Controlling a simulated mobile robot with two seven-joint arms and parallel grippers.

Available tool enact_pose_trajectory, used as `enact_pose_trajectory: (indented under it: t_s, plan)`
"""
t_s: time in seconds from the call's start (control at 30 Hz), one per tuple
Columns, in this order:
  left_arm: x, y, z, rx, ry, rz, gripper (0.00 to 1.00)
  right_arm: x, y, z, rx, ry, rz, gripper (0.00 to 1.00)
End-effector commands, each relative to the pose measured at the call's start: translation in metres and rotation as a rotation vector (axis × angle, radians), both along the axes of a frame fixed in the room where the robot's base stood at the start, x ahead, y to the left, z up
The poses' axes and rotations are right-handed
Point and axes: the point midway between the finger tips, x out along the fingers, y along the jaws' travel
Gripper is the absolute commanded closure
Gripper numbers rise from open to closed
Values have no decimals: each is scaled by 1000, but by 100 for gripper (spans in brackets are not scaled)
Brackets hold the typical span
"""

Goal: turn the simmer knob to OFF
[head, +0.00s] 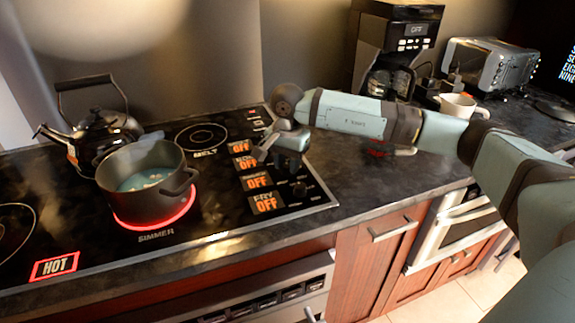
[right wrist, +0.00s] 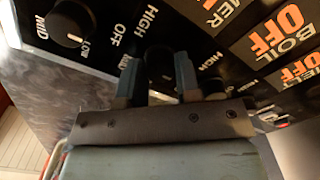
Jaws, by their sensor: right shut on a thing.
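My right gripper (head: 279,150) reaches over the knob panel at the right side of the black stovetop. In the right wrist view its two fingers (right wrist: 158,72) are shut on a dark knob (right wrist: 159,62), one on each side. HIGH and OFF markings stand beside that knob; its pointer is hidden. A label ending in "MER" (right wrist: 214,6) is cut off at the top edge. The burner marked SIMMER (head: 155,234) glows red under a grey pot (head: 150,190). My left gripper is out of view.
Another knob (right wrist: 68,24) stands left of the held one in the wrist view. A kettle (head: 100,128) stands behind the pot. A HOT sign (head: 54,266) glows at front left. A coffee maker (head: 398,40), white cup (head: 458,105) and toaster (head: 490,64) stand at the back right.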

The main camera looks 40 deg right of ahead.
Motion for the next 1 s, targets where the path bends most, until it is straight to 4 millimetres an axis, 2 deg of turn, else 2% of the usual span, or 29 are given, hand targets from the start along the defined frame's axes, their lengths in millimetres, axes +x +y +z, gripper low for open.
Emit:
enact_pose_trajectory:
  t_s: [0.63, 0.67, 0.73, 0.77, 1.0]
  plan:
    - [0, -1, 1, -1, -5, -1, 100, 1, 0, 3, 1, -5, 47, 93]
    - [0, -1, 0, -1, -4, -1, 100, 1, -1, 3, 0, -6, 47, 62]
    - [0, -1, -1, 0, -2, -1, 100, 1, 0, 3, 0, -4, 47, 46]
    - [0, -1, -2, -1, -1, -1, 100, 1, 0, 2, 0, -4, 47, 44]
    - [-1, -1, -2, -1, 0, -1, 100, 0, 0, 1, 0, -1, 47, 44]
